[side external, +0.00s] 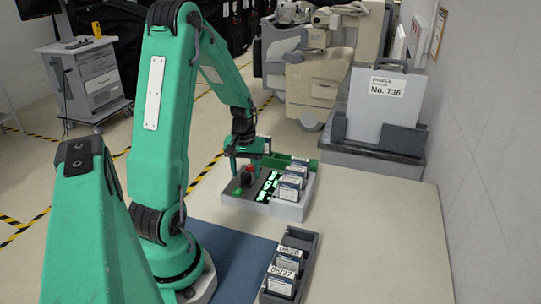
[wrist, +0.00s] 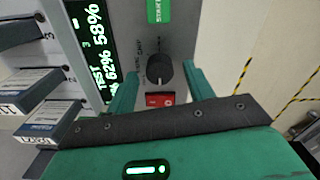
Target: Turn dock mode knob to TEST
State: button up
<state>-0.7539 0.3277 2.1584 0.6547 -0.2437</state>
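The dark round mode knob (wrist: 159,69) sits on the grey panel of the dock (side external: 230,192), with small lettering beside it that is hard to read. The dock's display (wrist: 92,40) shows green text including TEST, 62% and 58%. A red switch (wrist: 160,99) is on the panel just below the knob. My gripper (wrist: 160,76) is open, with its green fingers on either side of the knob; I cannot tell whether they touch it. In the side view my gripper (side external: 243,164) is low over the dock, and the knob cannot be made out.
Batteries (side external: 290,188) stand in the dock's right-hand slots. A dark bin (side external: 308,262) with dated packs stands at the front right. A grey case marked No. 736 (side external: 376,110) stands in a holder behind. Bare tabletop (side external: 390,215) lies right of the dock.

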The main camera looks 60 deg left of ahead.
aim_at(247, 175)
jog(key=shift+r, duration=0.1)
jog(key=shift+r, duration=3.8)
jog(key=shift+w+d+r, duration=0.1)
jog(key=shift+d+r, duration=0.15)
jog(key=shift+d, duration=0.1)
jog(key=s+d+r+m+t, duration=0.1)
jog(key=d+r+m+t, duration=0.1)
jog(key=d, duration=0.6)
jog(key=s+d+r+m+t, duration=0.1)
jog(key=s+d+r+m, duration=0.1)
jog(key=d+r+m, duration=0.3)
jog(key=s+d+r+m+t, duration=0.1)
jog(key=d+r+m, duration=0.3)
jog(key=d, duration=0.7)
jog(key=shift+s+d+r+t, duration=0.25)
jog(key=shift+s+r+t, duration=0.05)
jog(key=shift+t, duration=0.5)
